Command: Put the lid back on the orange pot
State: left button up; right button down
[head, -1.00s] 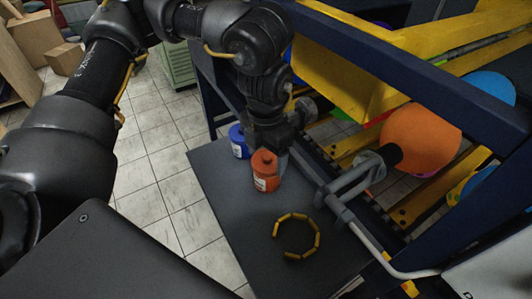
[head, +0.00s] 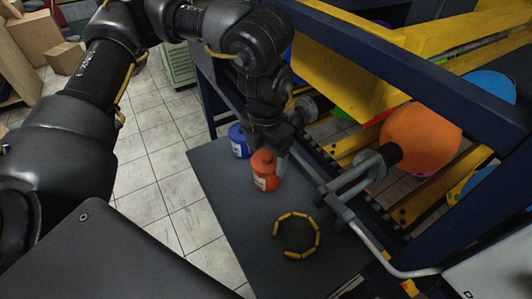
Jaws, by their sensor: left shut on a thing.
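The orange pot (head: 266,184), with a white label, stands upright near the far edge of the dark table. Its orange lid (head: 263,159) is at the top of the pot, directly below my left gripper (head: 272,154). My left gripper comes down from above and is shut on the lid. The fingers are dark and partly hidden by the wrist, so I cannot tell whether the lid is fully seated or just above the rim. My right gripper is not in view.
A blue pot (head: 238,141) stands close behind the orange one. A ring of yellow pieces (head: 290,216) lies on the table (head: 235,225). To the right is a blue-framed machine (head: 400,70) with a metal handle and an orange balloon (head: 420,136).

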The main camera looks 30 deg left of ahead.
pick_arm(q)
jog(key=o, duration=1)
jog(key=shift+o, duration=0.2)
jog(key=shift+r, duration=0.15)
jog(key=shift+r+p, duration=2.9)
jog(key=shift+r, duration=0.5)
